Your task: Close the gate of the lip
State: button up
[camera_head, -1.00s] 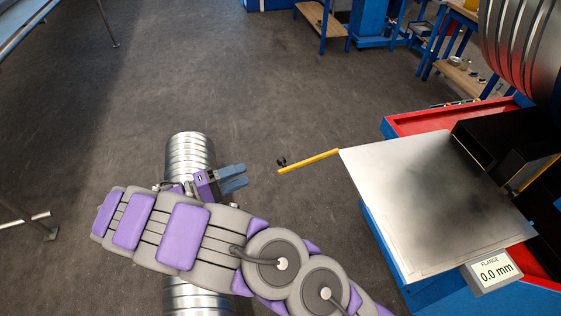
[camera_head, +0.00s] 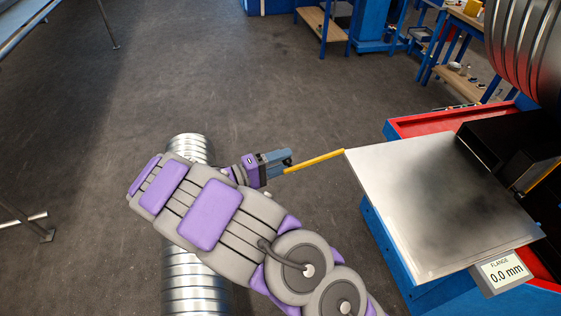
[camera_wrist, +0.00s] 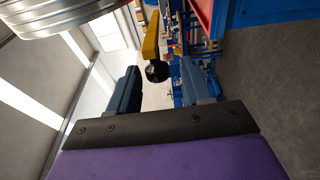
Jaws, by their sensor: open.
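A yellow lever (camera_head: 315,160) sticks out left from the corner of a flat grey metal plate (camera_head: 430,205) on the blue and red machine. I cannot tell which part is the gate itself. In the wrist view the yellow lever (camera_wrist: 151,38) ends in a black ball knob (camera_wrist: 157,71). My gripper (camera_head: 288,161) is at the lever's free end and hides the knob in the head view. In the wrist view my gripper (camera_wrist: 158,66) is open, with the knob showing between its two blue fingers. I cannot tell whether they touch it.
A display marked FLANGE (camera_head: 503,270) reads 0.0 mm at the plate's front. A ribbed spiral duct (camera_head: 193,285) shows beneath my arm. A black channel and a second yellow bar (camera_head: 541,174) lie right of the plate. Open floor (camera_head: 240,80) is behind my arm.

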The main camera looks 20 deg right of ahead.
jog(key=shift+d, duration=0.9)
jog(key=shift+c, duration=0.7)
jog(key=shift+d, duration=0.45)
jog(key=c, duration=0.3)
jog(key=shift+a, duration=0.45)
jog(key=c, duration=0.5)
jog(key=shift+a, duration=0.15)
grip_shut()
jog(key=shift+s, duration=0.1)
